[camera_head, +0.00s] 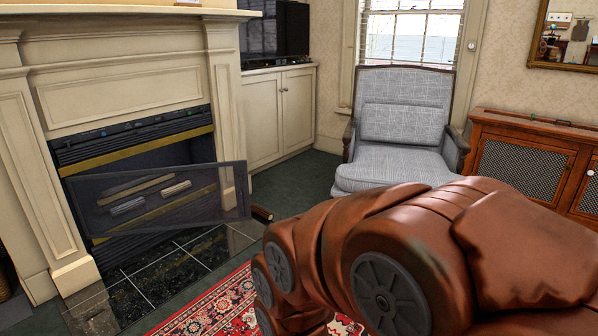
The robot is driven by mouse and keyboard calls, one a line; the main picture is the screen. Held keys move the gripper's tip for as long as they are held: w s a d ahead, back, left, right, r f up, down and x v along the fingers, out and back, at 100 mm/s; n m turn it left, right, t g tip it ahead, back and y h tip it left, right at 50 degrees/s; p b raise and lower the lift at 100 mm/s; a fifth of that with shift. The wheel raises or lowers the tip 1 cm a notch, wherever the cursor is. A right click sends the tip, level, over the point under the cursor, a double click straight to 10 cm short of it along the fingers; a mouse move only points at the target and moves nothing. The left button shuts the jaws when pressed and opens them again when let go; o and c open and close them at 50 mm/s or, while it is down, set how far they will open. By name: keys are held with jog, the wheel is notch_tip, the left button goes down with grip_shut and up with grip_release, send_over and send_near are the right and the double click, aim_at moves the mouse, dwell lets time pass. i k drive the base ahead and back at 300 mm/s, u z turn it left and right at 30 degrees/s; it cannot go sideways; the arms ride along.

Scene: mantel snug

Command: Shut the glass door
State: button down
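The glass door (225,190) is a dark-framed, see-through panel at the fireplace (110,140). It stands open, swung out from the firebox over the tiled hearth, with its free edge toward the middle of the picture. Several log-like pieces (176,188) show through the glass. My reddish-brown arm fills the lower right foreground, to the right of the door.
A grey armchair (395,140) stands by the window, with a wooden cabinet (525,160) at the right. A red patterned rug (215,308) lies before the black hearth tiles (150,290).

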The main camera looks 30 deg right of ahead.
aim_at(242, 188)
jog(key=z, duration=0.8)
jog(key=i, duration=1.2)
jog(key=u, duration=1.1)
jog(key=i, duration=0.8)
jog(key=u, duration=0.85)
